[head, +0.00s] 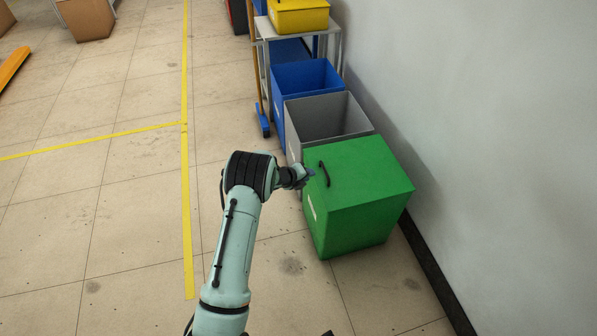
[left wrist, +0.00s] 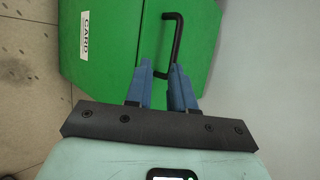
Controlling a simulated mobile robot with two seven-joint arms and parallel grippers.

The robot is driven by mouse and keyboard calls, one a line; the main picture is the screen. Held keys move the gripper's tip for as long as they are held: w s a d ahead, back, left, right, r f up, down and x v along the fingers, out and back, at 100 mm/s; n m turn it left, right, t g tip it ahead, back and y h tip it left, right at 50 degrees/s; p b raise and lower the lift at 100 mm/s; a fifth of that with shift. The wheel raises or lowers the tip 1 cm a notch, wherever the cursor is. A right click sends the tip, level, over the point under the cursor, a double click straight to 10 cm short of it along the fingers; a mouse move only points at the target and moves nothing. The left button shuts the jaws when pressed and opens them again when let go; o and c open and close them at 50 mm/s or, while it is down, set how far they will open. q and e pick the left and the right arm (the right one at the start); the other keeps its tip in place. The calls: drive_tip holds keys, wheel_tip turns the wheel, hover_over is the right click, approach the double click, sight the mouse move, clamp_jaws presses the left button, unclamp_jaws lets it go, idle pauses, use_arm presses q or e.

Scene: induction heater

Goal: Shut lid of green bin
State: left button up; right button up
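The green bin (head: 355,225) stands at the front of a row by the wall. Its green lid (head: 365,170) lies over its top and looks shut or nearly so; I see no opening into it. A black bar handle (head: 324,174) sits on the lid near its left edge; the handle also shows in the left wrist view (left wrist: 178,40). My left gripper (head: 309,174) is at the lid's left edge, just beside the handle. In the left wrist view its blue fingers (left wrist: 163,68) are apart, with the handle's near end close to their tips. Contact is unclear. My right gripper is out of view.
A grey bin (head: 294,148) and a blue bin (head: 279,110) stand open behind the green one. A shelf with a yellow box (head: 300,20) is further back. The wall (head: 480,120) is close on the right.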

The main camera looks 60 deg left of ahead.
use_arm(q)
drive_tip(key=p+v, duration=0.1)
drive_tip(key=v, duration=0.5)
drive_tip(key=shift+w+r, duration=0.3)
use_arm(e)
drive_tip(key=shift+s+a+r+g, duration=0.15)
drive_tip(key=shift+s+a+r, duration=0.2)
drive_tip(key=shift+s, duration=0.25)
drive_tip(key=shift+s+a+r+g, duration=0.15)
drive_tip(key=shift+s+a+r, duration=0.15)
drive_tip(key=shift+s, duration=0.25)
use_arm(q)
drive_tip(key=shift+d+t, duration=0.1)
drive_tip(key=shift+t, duration=0.2)
